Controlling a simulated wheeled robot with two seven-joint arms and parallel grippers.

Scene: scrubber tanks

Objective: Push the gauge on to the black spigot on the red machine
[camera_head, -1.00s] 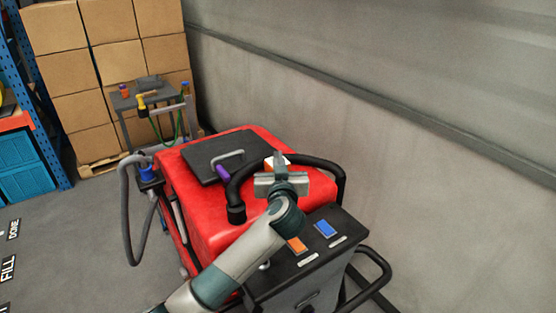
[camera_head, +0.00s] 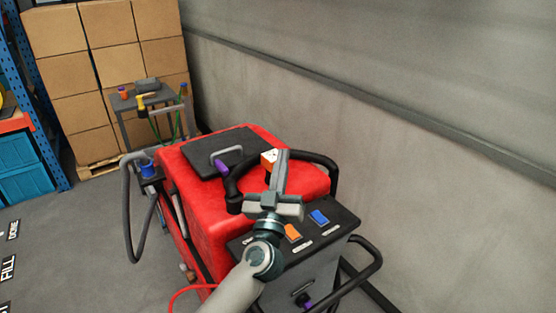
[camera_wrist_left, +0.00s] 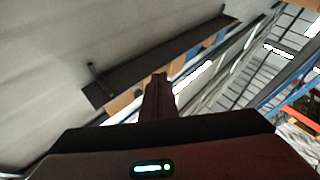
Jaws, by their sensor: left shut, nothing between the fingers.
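The red machine (camera_head: 205,205) stands in the middle of the head view, with a black lid on top and a black curved handlebar. My left gripper (camera_head: 282,156) is above its rear part, fingers together, empty and pointing away from me. Its shut fingers also show in the left wrist view (camera_wrist_left: 158,88). A small orange and white piece (camera_head: 269,158) shows just beside the fingertips; I cannot tell whether it is the gauge or whether they touch. I cannot make out the black spigot for certain. My right gripper is not in view.
The black control panel (camera_head: 322,232) has an orange and a blue patch. A grey hose (camera_head: 127,205) loops at the machine's left. A small table (camera_head: 150,105) and stacked cartons (camera_head: 75,85) stand behind. The grey wall (camera_head: 430,130) runs along the right; floor is clear at left.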

